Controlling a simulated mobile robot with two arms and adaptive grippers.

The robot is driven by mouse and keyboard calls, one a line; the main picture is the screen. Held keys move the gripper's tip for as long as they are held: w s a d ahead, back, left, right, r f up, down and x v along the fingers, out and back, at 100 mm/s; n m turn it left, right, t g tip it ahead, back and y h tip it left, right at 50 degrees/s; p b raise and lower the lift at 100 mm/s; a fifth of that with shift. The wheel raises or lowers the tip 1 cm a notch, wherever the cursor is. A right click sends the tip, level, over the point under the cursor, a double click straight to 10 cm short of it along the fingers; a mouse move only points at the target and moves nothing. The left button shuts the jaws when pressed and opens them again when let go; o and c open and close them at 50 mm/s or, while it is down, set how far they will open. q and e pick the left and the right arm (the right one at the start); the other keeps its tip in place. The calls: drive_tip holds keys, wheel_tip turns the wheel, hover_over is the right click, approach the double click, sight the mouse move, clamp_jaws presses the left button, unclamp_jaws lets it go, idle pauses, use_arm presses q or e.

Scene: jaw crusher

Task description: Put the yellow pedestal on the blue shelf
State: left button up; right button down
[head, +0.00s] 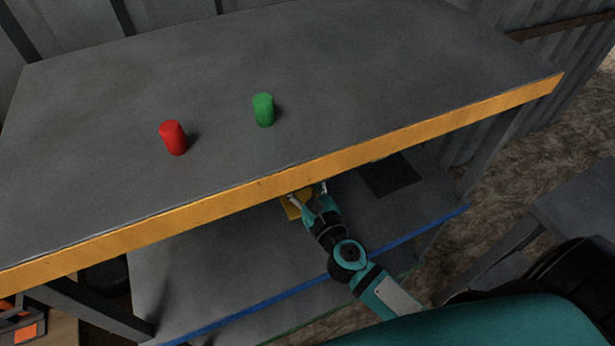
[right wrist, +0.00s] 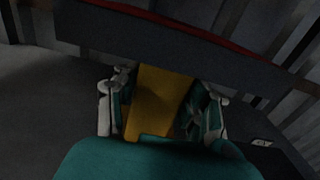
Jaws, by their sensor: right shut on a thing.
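The yellow pedestal (right wrist: 160,100) is between the two fingers of my right gripper (right wrist: 162,112) in the right wrist view. In the head view, my right gripper (head: 314,196) reaches under the tabletop, and part of the yellow pedestal (head: 293,208) shows at its fingers. The gripper is shut on the pedestal. The blue shelf (head: 240,262) is the grey lower board with a blue front edge, below the tabletop. The pedestal is over this shelf; whether it touches the board cannot be told. The tabletop edge hides part of it. My left gripper is not in view.
The grey tabletop with an orange-yellow front edge (head: 270,183) overhangs the shelf. A red cylinder (head: 173,138) and a green cylinder (head: 263,110) stand on it. A dark square (head: 390,175) lies on the shelf to the right. The shelf's left part is clear.

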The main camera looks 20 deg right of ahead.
drive_tip(key=d, duration=0.1)
drive_tip(key=w+d, duration=0.1)
drive_tip(key=shift+w+d, duration=0.25)
drive_tip(key=shift+d, duration=0.05)
wheel_tip(320, 180, down, 4)
drive_tip(key=b, duration=0.2)
drive_tip(key=shift+r+b, duration=0.15)
drive_tip(key=shift+b, duration=0.15)
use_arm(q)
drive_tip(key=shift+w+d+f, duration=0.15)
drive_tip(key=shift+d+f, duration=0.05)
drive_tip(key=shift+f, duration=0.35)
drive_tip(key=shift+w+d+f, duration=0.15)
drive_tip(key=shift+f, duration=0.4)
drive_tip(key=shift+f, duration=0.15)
use_arm(e)
drive_tip(key=c, duration=0.7)
unclamp_jaws()
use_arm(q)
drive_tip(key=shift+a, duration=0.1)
